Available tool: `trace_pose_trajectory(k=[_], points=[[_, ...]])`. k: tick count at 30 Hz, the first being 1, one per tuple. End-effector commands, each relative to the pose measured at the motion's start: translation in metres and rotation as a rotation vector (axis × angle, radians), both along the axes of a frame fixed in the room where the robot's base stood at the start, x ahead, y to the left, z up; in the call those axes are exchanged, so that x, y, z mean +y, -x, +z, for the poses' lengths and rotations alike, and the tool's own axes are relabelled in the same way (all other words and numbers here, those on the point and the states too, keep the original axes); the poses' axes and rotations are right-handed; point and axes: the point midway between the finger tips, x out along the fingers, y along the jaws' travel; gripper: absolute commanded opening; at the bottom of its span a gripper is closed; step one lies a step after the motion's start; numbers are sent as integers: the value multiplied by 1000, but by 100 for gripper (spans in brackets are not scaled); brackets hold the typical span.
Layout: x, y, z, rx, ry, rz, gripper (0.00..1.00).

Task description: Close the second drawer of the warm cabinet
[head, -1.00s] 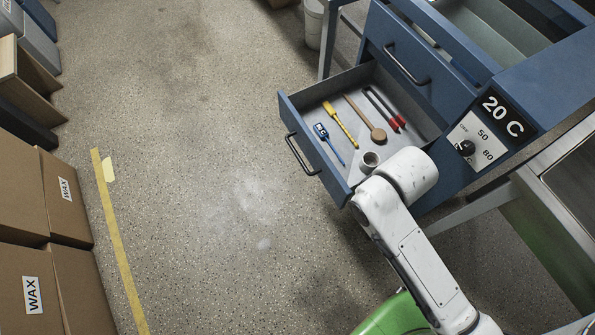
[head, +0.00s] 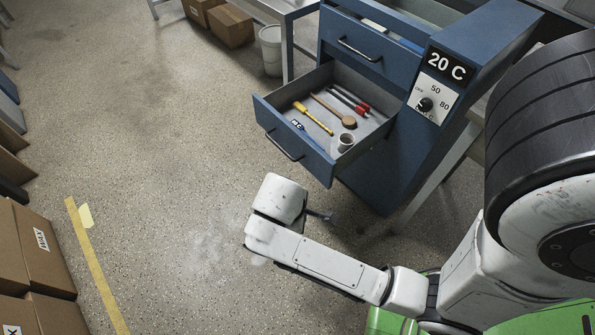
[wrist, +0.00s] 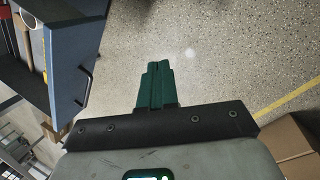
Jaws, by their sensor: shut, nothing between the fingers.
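The warm cabinet (head: 400,150) is blue, with a "20 C" display and a dial on its side panel. Its lower drawer (head: 318,160) is pulled well out and holds tools and a small cup. The drawer front with its dark handle (head: 284,147) faces the open floor. In the wrist view the open drawer (wrist: 62,60) is at the upper left. My gripper (wrist: 155,75) has its green fingers shut and empty, over the floor beside the drawer front, apart from it. In the head view my arm hides most of it.
Wax boxes (head: 30,260) stand at the left beyond a yellow floor line (head: 95,265). A white bucket (head: 271,50) and cardboard boxes (head: 228,25) are at the back. The floor in front of the drawer is clear.

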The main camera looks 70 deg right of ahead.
Motion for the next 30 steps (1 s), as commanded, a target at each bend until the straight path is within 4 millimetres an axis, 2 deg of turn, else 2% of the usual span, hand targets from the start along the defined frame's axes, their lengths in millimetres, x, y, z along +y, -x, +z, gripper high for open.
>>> trace_pose_trajectory(k=[1, 11, 17, 21, 24, 30], points=[[-5, -3, -12, 26, 26, 18, 0], [-45, -20, -51, 278, 230, 177, 0], [-77, -46, -75, 604, 411, 320, 0], [-94, -71, -76, 895, 523, 408, 0], [-99, -87, -71, 1074, 572, 445, 0], [-101, -107, -60, 1280, 613, 468, 0]])
